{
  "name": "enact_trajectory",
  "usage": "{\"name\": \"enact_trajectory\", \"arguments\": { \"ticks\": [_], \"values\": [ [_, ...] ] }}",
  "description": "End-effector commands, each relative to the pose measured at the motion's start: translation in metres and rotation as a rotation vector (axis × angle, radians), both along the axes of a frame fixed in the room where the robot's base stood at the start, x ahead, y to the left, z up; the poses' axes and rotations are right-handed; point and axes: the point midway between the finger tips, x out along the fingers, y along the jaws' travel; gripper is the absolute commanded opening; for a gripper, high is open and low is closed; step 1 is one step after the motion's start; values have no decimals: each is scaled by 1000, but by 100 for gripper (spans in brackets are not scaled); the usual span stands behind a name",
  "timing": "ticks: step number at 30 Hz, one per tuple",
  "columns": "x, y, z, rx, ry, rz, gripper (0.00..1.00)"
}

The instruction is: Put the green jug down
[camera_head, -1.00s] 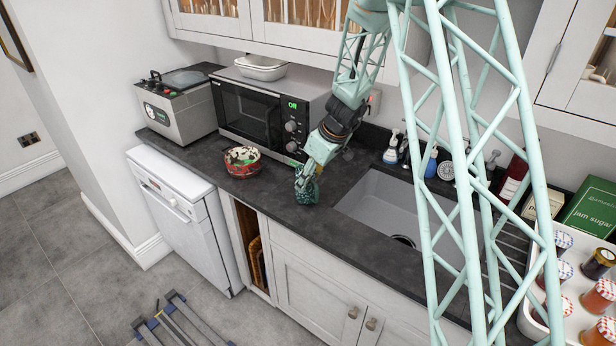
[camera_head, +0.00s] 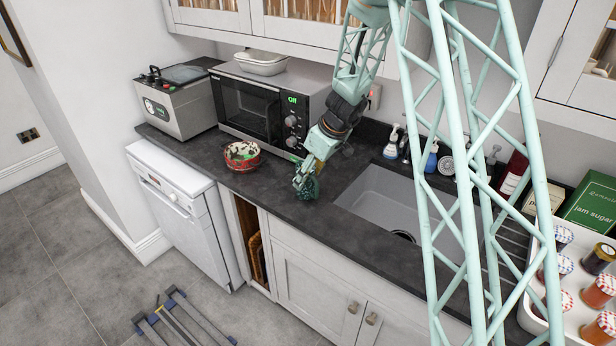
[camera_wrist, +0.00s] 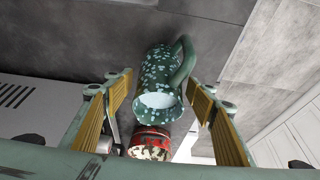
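The green jug (camera_head: 311,188), dark green with pale spots, is at the front of the dark counter, left of the sink. In the wrist view the jug (camera_wrist: 160,80) lies between and just beyond my finger pads, its pale mouth towards the camera and its handle on the right. My gripper (camera_head: 303,180) is over the jug in the head view, partly hiding it. In the wrist view my gripper (camera_wrist: 161,88) has its fingers apart, with a narrow gap showing at the jug's left side. Contact of the jug's base with the counter is hard to see.
A red patterned bowl (camera_head: 242,156) stands left of the jug, in front of the microwave (camera_head: 262,108). The sink (camera_head: 385,205) is close on the right. The counter's front edge is near the jug. A white tray of jars (camera_head: 540,325) is at far right.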

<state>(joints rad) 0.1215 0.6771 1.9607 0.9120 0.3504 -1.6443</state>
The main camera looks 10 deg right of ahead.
Motion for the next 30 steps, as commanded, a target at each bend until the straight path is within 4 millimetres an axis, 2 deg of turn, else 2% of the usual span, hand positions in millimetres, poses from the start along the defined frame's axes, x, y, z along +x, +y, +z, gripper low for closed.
{"name": "enact_trajectory", "arguments": {
  "ticks": [17,30],
  "values": [
    [0,0,4,0,0,-1,51],
    [-13,-10,44,0,-1,-1,51]
  ]
}}
